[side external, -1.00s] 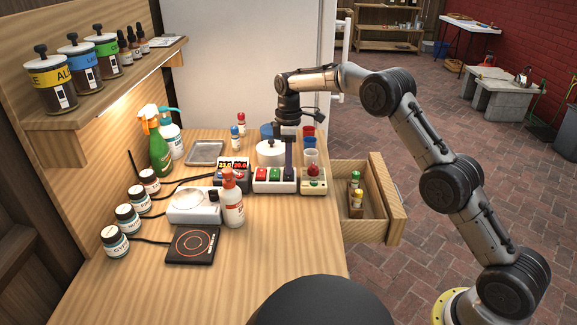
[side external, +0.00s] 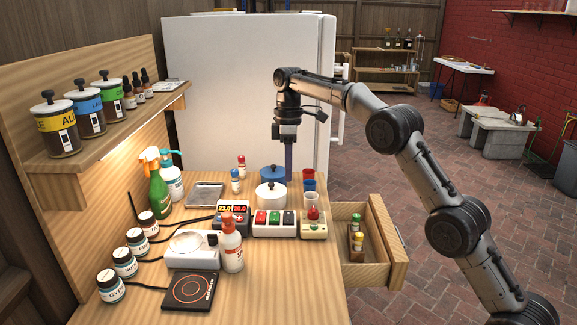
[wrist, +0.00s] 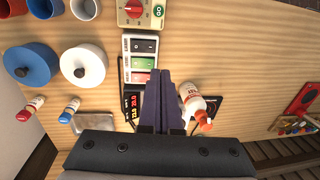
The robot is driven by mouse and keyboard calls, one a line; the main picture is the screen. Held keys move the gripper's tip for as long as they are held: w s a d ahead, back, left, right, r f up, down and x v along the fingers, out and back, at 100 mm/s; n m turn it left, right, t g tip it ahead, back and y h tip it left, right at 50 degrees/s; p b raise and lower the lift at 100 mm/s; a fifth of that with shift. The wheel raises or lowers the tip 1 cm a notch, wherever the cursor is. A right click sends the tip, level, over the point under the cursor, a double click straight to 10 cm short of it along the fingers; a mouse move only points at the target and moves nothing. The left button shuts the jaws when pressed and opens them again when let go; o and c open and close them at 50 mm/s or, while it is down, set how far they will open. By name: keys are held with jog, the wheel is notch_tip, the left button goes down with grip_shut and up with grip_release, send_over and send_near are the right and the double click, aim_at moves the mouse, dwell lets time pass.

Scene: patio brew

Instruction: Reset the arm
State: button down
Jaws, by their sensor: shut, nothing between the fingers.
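My gripper (side external: 288,172) hangs above the back part of the wooden table (side external: 285,270), pointing down. Its fingers are together and hold nothing. In the side view the fingertips are near the white lidded pot (side external: 271,196) and the blue lidded pot (side external: 270,174); whether they touch anything there is hard to tell. In the wrist view the shut fingers (wrist: 163,78) point over the switch box (wrist: 140,58) and cover part of the red digital display unit (wrist: 132,105). Both pots also show at the upper left of the wrist view.
A drawer (side external: 362,262) stands open at the table's right, with small bottles inside. Cups (side external: 309,186), a timer box (side external: 313,226), a red-capped bottle (side external: 231,243), a hot plate (side external: 191,290) and a scale (side external: 190,248) crowd the table. A shelf with jars (side external: 88,112) is at left.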

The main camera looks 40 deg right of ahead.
jog(key=shift+r, duration=0.65)
